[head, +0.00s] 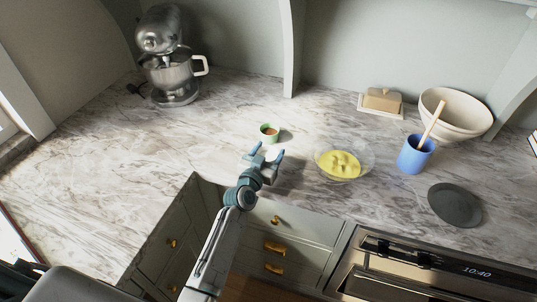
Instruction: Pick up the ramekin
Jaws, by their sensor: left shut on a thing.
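The ramekin (269,134) is a small green cup with an orange-brown filling, upright over the marble counter in the middle of the head view. My left gripper (268,151) is at its near side, with its blue fingertips spread about as wide as the cup. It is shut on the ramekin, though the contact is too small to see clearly. I cannot tell whether the ramekin touches the counter. My right gripper is not in view.
A glass bowl of yellow food (342,164) stands close to the right. Farther right are a blue cup (414,157) with a wooden utensil, a dark plate (454,204), a cream bowl (455,112) and a butter dish (382,100). A mixer (168,60) stands back left. The left counter is clear.

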